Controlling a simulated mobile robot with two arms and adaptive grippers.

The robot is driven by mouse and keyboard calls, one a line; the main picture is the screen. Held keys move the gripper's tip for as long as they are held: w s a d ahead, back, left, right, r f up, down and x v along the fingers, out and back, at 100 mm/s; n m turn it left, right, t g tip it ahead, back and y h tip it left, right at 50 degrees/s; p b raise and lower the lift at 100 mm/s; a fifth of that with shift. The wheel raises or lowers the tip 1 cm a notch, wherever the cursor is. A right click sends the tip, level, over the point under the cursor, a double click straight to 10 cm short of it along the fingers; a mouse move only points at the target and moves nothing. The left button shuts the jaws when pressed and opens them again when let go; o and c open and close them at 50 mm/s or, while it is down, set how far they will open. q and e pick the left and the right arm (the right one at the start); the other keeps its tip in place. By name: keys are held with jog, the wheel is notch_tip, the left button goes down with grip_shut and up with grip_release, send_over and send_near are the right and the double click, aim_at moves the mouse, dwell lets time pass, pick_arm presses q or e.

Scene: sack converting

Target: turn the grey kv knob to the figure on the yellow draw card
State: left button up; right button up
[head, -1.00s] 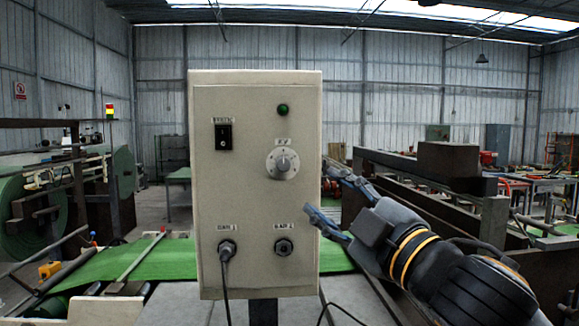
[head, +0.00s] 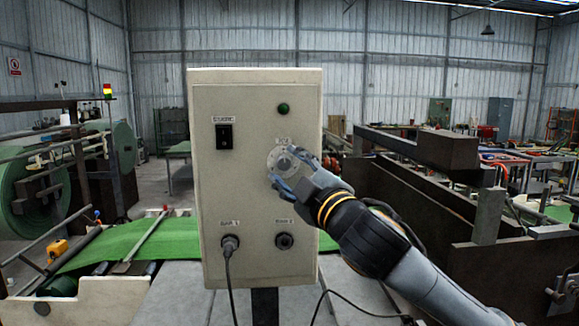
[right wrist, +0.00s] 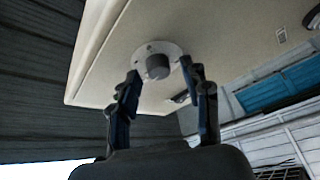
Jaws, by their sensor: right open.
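The grey kv knob (head: 283,163) sits on a pale round dial plate on the front of the beige control box (head: 210,185). In the head view my right gripper (head: 283,165) covers part of the knob and dial. In the right wrist view the knob (right wrist: 158,66) stands between the two spread fingers of my right gripper (right wrist: 162,68), with a gap on each side. The gripper is open. The dial figures are too small to read. I see no yellow draw card in these frames. My left gripper is not in view.
The box carries a black switch (head: 224,136), a green lamp (head: 283,108) and two lower sockets. A black cable hangs from the left socket (head: 229,243). Green sheet (head: 130,240) lies on the machine behind. Dark machine frames stand at right.

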grip_shut()
jog(key=shift+f+m+b, duration=0.2)
jog(key=shift+m+b, duration=0.1)
jog(key=shift+b, duration=0.3)
jog(key=m+t+h+b, duration=0.1)
jog(key=m+b, duration=0.2)
jog(key=m+t+h+b, duration=0.1)
jog(key=m+b, duration=0.2)
jog(key=m+t+h+b, duration=0.1)
jog(key=m+b, duration=0.2)
jog(key=b, duration=0.1)
jog(key=shift+a+f+m+t, duration=0.3)
jog(key=shift+f+t, duration=0.1)
jog(key=shift+a+r+m+t+h+b, duration=0.2)
jog(key=shift+m+h+b, duration=0.7)
jog(key=shift+m, duration=0.65)
jog(key=shift+d+r+m+t+h+b, duration=0.1)
jog(key=shift+m+t+h+b, duration=0.35)
jog(key=shift+m+h, duration=0.9)
jog(key=shift+m, duration=0.4)
grip_release()
